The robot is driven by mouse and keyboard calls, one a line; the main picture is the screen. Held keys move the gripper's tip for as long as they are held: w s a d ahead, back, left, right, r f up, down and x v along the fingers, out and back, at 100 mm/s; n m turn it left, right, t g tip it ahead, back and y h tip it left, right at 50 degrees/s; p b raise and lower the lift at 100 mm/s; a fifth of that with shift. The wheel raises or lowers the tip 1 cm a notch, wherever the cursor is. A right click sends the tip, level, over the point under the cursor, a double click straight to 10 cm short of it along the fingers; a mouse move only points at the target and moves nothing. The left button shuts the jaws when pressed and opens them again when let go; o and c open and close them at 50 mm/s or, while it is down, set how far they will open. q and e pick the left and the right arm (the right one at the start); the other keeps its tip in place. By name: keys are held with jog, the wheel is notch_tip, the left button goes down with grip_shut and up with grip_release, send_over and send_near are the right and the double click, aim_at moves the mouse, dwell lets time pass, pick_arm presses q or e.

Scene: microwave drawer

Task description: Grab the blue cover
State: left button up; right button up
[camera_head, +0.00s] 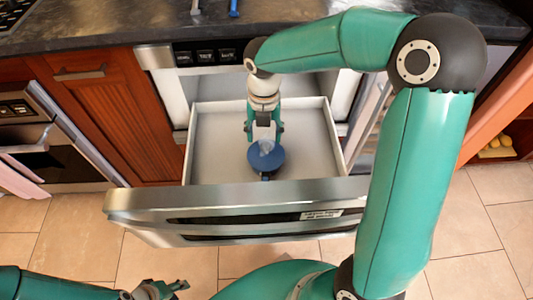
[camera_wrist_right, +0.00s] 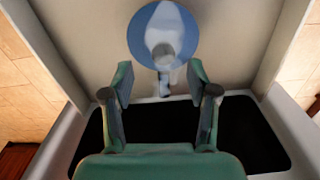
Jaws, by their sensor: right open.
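The blue cover (camera_head: 274,164) is round, with a pale clear-looking middle, and lies in the open drawer (camera_head: 320,150). In the right wrist view the cover (camera_wrist_right: 183,35) is at the top centre, with a knob-like handle on the side facing my gripper. My right gripper (camera_head: 265,133) reaches down into the drawer at the cover in the head view. My left gripper (camera_head: 165,289) is low at the left, outside the drawer and far from the cover.
The drawer's steel front (camera_head: 240,198) stands between my base and the cover, and white walls enclose the drawer. A dark countertop (camera_head: 110,22) with blue items lies above. Wooden cabinets (camera_head: 105,105) and an oven (camera_head: 50,140) are at the left. The drawer floor around the cover looks clear.

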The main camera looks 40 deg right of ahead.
aim_at(266, 147)
jog(key=shift+s+d+f+b, duration=0.15)
jog(key=shift+f+b, duration=0.15)
jog(key=shift+f, duration=0.6)
jog(key=shift+s+a+f+b, duration=0.1)
jog(key=shift+f+b, duration=0.2)
jog(key=shift+f, duration=0.65)
jog(key=shift+s+d+f+b, duration=0.15)
jog(key=shift+f+b, duration=0.15)
jog(key=shift+f, duration=0.6)
jog(key=shift+a, duration=0.1)
jog(key=c, duration=1.1)
